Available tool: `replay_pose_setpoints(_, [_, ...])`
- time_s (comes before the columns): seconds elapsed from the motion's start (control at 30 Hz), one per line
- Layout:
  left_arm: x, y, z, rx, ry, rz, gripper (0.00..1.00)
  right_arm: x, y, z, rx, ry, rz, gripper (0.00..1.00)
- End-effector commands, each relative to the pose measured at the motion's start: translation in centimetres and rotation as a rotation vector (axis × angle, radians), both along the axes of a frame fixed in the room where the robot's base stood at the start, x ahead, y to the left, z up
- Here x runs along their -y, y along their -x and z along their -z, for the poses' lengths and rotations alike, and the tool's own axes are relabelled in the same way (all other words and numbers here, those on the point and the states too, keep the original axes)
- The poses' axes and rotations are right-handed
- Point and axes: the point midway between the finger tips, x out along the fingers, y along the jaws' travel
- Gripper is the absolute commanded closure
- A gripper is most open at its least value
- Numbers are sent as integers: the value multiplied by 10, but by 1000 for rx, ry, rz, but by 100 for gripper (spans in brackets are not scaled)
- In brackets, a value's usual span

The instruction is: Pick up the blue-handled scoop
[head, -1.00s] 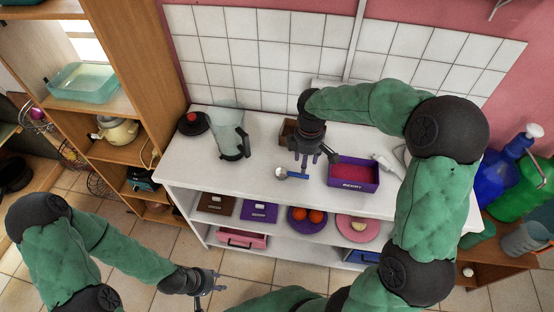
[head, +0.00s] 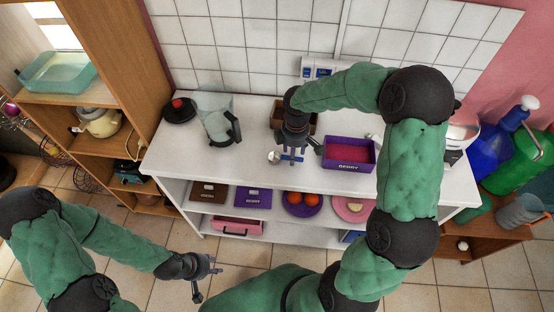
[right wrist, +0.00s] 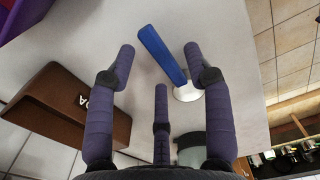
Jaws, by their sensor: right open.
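The scoop lies on the white counter. Its blue handle (head: 292,158) points right and its small round bowl (head: 273,157) is at the left end. In the right wrist view the blue handle (right wrist: 162,55) lies slantwise between the fingertips, with the pale bowl (right wrist: 187,93) close by the finger on the right. My right gripper (head: 300,152) is open above the scoop, its fingers pointing down; the wrist view shows the open fingers (right wrist: 158,62) around the handle without closing on it. My left gripper (head: 208,272) is low in front of the shelf, away from the scoop; its jaw state is unclear.
A purple box with red contents (head: 348,166) stands right of the scoop. A brown box (right wrist: 62,110) sits behind my right gripper. A clear pitcher (head: 215,122) and a black lid-like item (head: 179,110) stand left. The counter between pitcher and scoop is clear.

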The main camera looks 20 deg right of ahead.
Motion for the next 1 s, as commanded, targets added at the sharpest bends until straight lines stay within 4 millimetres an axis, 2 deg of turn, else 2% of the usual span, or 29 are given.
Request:
replay_pose_setpoints(0.03, [0,0,6,0,0,0,60,0,1,11,-2,0,-1,48])
replay_pose_setpoints(0.17, [0,0,10,0,0,0,60,0,1,25,-1,-1,0,48])
replay_pose_setpoints(0.4, [0,0,9,0,0,0,60,0,1,26,1,-1,0,48])
replay_pose_setpoints(0.47, [0,0,9,0,0,0,60,0,1,26,1,-1,0,62])
replay_pose_setpoints(0.6, [0,0,9,0,0,0,60,0,1,26,1,-1,0,100])
replay_pose_setpoints(1.0, [0,0,9,0,0,0,60,0,0,25,1,-1,0,100])
